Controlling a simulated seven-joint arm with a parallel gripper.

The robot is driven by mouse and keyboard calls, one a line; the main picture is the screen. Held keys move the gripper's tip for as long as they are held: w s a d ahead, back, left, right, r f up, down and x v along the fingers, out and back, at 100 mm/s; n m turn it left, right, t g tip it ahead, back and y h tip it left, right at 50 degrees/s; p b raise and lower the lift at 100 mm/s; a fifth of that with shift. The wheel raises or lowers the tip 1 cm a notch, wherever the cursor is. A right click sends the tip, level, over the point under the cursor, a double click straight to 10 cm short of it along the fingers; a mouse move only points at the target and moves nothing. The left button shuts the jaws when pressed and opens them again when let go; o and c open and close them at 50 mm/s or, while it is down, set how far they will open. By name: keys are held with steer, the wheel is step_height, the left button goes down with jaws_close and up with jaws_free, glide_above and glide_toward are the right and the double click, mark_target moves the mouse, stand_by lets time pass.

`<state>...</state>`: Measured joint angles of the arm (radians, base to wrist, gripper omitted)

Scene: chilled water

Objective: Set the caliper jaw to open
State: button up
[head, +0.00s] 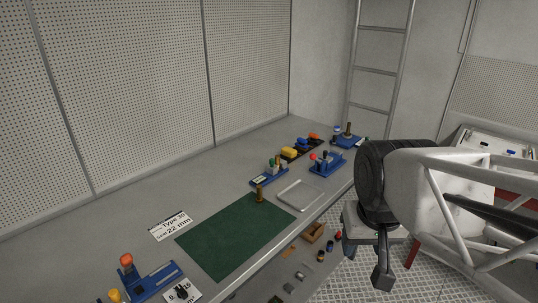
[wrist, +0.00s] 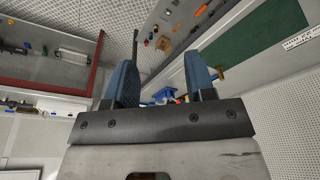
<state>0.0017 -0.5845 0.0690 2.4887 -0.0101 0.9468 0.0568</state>
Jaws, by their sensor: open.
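My gripper (wrist: 162,78) shows in the wrist view with its two blue-padded fingers wide apart and nothing between them. In the head view my arm is at the right, off the bench's front side, and the fingertips are not clear there. No caliper can be told for certain. A blue fixture with an orange knob (head: 126,260) stands at the front left of the bench, partly cut off by the frame's lower edge. Blue fixtures (head: 326,163) with knobs and pegs stand farther back; their jaws are too small to read.
A green mat (head: 222,239) lies on the grey bench with a brass-coloured peg (head: 260,194) at its far corner. A pale tray (head: 299,195) is beside it. A printed card (head: 170,226) lies left of the mat. Small parts lie on a lower shelf. A ladder (head: 378,70) stands behind.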

steer(key=w+a+r+m, duration=0.1)
steer(key=w+r, duration=0.1)
steer(key=w, duration=0.6)
steer(key=w+a+r+m, duration=0.1)
steer(key=w+r, duration=0.1)
steer(key=w, duration=0.5)
steer(key=m+g, duration=0.3)
steer(key=m, duration=0.3)
glide_above(272, 159)
steer(key=f, duration=1.5)
steer(key=shift+s+d+f, duration=0.1)
steer(key=shift+s, duration=0.3)
steer(key=shift+w+f, duration=0.25)
steer(key=shift+w, duration=0.1)
steer(key=shift+f, duration=0.1)
steer(key=shift+f, duration=3.8)
jaws_close()
